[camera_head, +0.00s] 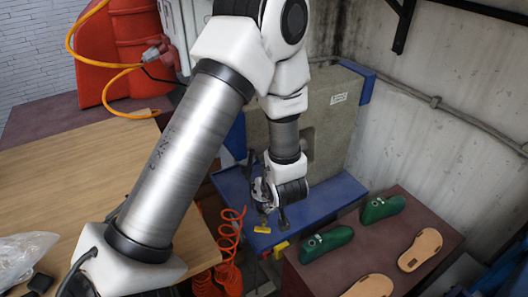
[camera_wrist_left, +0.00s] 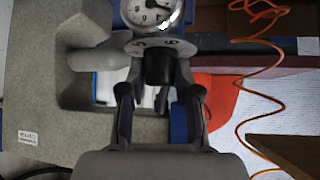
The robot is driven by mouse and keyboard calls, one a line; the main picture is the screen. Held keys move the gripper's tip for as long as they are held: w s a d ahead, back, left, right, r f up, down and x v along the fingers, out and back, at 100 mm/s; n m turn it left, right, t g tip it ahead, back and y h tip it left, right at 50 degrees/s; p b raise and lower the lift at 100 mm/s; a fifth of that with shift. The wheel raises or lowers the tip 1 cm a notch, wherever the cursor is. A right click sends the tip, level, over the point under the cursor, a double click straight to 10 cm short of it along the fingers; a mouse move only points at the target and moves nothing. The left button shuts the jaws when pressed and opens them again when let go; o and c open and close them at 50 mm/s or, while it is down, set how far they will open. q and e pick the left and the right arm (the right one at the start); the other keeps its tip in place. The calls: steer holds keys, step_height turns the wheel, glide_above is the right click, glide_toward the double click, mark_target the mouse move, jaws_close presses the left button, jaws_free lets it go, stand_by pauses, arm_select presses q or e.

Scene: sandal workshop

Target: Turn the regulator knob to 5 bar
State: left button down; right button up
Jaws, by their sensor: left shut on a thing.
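In the left wrist view, the regulator's black knob (camera_wrist_left: 159,68) sits between the fingertips of my left gripper (camera_wrist_left: 159,80). The gripper is shut on it. A pale numbered ring (camera_wrist_left: 157,44) lies just behind the knob; its figures are too small to read surely. A round white pressure gauge (camera_wrist_left: 150,12) with a dark needle shows at the top edge, partly cut off, and its reading is unclear. In the head view my left gripper (camera_head: 272,200) reaches down beside the grey block over the blue base, and the knob is hidden there. My right gripper is not in view.
A grey stone-like block (camera_head: 340,110) stands close behind the gripper on a blue base (camera_head: 318,205). A coiled orange hose (camera_head: 230,240) hangs nearby. Green lasts (camera_head: 326,244) and tan soles (camera_head: 420,248) lie on a dark table at right. A wooden table (camera_head: 80,180) fills the left.

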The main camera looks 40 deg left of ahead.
arm_select(q)
steer(key=shift+m+t, duration=0.3)
steer(key=shift+m, duration=0.1)
steer(key=shift+m+t+h+b, duration=0.3)
steer(key=shift+m+t+h, duration=0.25)
steer(key=shift+m, duration=0.25)
steer(key=m+t+h, duration=0.1)
steer(key=m, duration=0.1)
steer(key=m+t+h, duration=0.1)
steer(key=m, duration=0.1)
steer(key=shift+a+h+p, duration=0.1)
steer(key=shift+h+p, duration=0.2)
steer(key=shift+h, duration=0.05)
steer(key=shift+m+t+h, duration=0.45)
steer(key=shift+m+h, duration=1.15)
steer(key=shift+m, duration=0.8)
steer(key=c, duration=1.1)
jaws_free()
steer(key=shift+o, duration=1.4)
steer(key=shift+f, duration=0.1)
steer(key=shift+w, duration=0.1)
